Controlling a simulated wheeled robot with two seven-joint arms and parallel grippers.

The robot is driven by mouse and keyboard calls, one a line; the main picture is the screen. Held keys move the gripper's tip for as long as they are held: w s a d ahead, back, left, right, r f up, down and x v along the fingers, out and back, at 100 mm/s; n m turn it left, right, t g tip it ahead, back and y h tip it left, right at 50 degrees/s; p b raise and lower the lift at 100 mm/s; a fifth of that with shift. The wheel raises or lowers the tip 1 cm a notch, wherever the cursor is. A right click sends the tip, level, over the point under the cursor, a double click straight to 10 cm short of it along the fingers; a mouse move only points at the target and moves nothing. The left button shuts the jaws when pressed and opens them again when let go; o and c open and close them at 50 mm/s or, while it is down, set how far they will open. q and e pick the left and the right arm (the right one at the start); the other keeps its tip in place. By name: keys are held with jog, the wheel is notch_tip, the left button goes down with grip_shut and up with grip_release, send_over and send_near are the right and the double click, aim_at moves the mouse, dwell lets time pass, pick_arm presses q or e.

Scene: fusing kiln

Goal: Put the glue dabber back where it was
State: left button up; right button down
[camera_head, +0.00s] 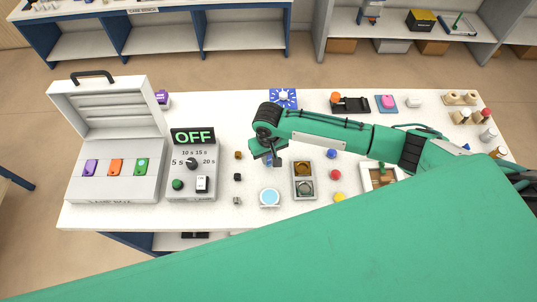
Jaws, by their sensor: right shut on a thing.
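My right gripper (272,160) reaches in from the right and points down above the middle of the white table (235,115). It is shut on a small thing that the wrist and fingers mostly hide. I cannot make out for certain whether this is the glue dabber, and I see no other clear dabber. Below the gripper is a small white dish with a pale blue top (269,197). To its right is a tray (303,198) with a brown and a grey-green round compartment. My left gripper is not in view.
A control box reading OFF (193,137) and an open-lidded kiln (105,110) stand at left. Small dark blocks (238,177) lie beside the control box. A blue ball (331,153) and a red ball (336,174) lie right of the tray. My green body covers the front right.

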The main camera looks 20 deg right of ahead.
jog(key=shift+f, duration=0.1)
jog(key=c, duration=1.3)
grip_release()
jog(key=shift+c, duration=0.2)
notch_tip(320, 180, up, 11)
jog(key=b, duration=0.3)
jog(key=shift+b, duration=0.4)
jog(key=shift+r, duration=0.65)
